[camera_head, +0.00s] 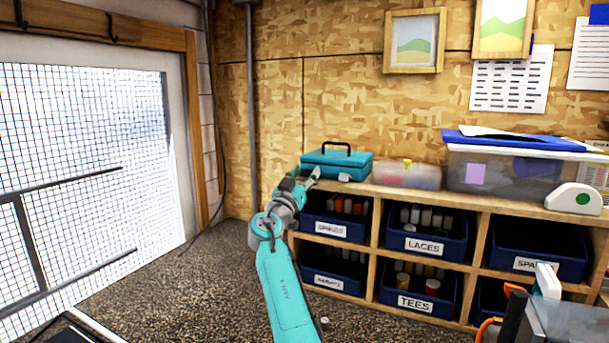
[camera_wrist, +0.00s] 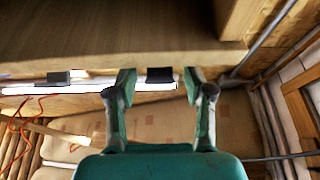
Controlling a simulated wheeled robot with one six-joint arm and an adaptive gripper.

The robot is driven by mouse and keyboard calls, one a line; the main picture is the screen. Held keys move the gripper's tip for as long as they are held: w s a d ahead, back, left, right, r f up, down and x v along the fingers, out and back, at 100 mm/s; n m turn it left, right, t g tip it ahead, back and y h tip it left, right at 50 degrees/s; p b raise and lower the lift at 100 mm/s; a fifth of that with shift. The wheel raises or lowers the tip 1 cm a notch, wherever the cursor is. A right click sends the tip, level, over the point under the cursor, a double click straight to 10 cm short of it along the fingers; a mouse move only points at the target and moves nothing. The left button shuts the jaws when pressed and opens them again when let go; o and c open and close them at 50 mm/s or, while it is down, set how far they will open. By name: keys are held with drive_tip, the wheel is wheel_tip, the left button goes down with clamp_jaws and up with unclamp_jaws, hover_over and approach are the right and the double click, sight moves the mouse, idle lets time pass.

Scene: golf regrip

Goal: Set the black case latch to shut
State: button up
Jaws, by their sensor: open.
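A teal case (camera_head: 335,165) with a black handle lies closed on the top of the shelf unit in the head view. A small pale patch (camera_head: 345,177) shows on its front; I cannot tell whether it is a latch. My gripper (camera_head: 304,178) is at the case's left front corner, with its fingers pointing that way. In the wrist view my gripper (camera_wrist: 160,75) is open, with a small black block (camera_wrist: 160,75) showing between the fingertips. I cannot tell whether this is the latch, how it is set, or whether the fingers touch it.
The wooden shelf unit (camera_head: 375,225) holds several blue bins. On its top stand a small clear box (camera_head: 408,175), a large clear bin with a blue lid (camera_head: 510,168) and a white device (camera_head: 574,199). The wall is close behind.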

clamp_jaws()
drive_tip(key=shift+r+g, duration=0.15)
drive_tip(key=shift+g, duration=0.15)
drive_tip(key=shift+w+r+g+y, duration=0.1)
drive_tip(key=shift+r+g+y, duration=0.35)
drive_tip(key=shift+g+y, duration=0.3)
drive_tip(key=shift+w+d+r+g+y, duration=0.15)
drive_tip(key=shift+w+r+g+y, duration=0.2)
drive_tip(key=shift+g, duration=0.45)
drive_tip(key=shift+d+r+g+y, duration=0.1)
drive_tip(key=shift+g+y, duration=0.3)
drive_tip(key=shift+g, duration=0.35)
unclamp_jaws()
